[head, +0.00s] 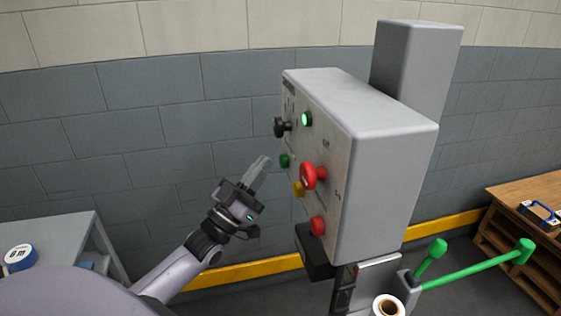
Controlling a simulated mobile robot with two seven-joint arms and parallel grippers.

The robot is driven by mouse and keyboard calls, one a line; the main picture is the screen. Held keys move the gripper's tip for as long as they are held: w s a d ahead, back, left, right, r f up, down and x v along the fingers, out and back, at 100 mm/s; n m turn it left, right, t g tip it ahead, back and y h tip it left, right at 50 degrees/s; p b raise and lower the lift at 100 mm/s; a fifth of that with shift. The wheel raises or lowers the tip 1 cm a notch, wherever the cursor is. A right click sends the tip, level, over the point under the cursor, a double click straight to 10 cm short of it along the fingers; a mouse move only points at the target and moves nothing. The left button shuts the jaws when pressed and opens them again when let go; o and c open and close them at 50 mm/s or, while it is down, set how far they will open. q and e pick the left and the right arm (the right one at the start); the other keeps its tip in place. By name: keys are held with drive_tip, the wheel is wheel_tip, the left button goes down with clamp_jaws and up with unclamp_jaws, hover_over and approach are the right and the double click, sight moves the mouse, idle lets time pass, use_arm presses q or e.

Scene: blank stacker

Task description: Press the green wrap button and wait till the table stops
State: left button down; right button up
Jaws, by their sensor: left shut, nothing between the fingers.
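A grey control box (387,150) stands on a post at the centre right, its button panel facing left. A lit green button (307,119) is near the top of the panel. A darker green button (284,160) sits lower, at the left edge; I cannot read which one is labelled wrap. My left gripper (262,166) is shut and empty, its fingertips pointing up and right, just left of the darker green button in the picture. I cannot tell whether it touches the panel. The turning table does not show. My right gripper is not in view.
The panel also has a black knob (281,127), a red mushroom button (312,175), a yellow button (298,188) and a lower red button (318,226). A green-ended lever (480,268) sticks out below right. A grey table (62,238) stands at left, a wooden shelf (535,215) at right.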

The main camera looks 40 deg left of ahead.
use_arm(q)
drive_tip(key=shift+w+d, duration=0.1)
drive_tip(key=shift+w, duration=0.05)
idle(0.8)
drive_tip(key=shift+w+d, duration=0.15)
drive_tip(key=shift+w, duration=0.05)
drive_tip(key=shift+w+d, duration=0.3)
drive_tip(key=shift+w, duration=0.05)
idle(0.7)
drive_tip(key=shift+s+a, duration=0.1)
idle(0.4)
drive_tip(key=shift+s+a, duration=0.45)
drive_tip(key=shift+s, duration=0.15)
drive_tip(key=shift+s+a+p, duration=0.4)
drive_tip(key=shift+s+a, duration=0.4)
drive_tip(key=shift+s, duration=0.2)
drive_tip(key=shift+s+a+p, duration=0.35)
drive_tip(key=shift+s+a, duration=0.45)
drive_tip(key=shift+s, duration=0.15)
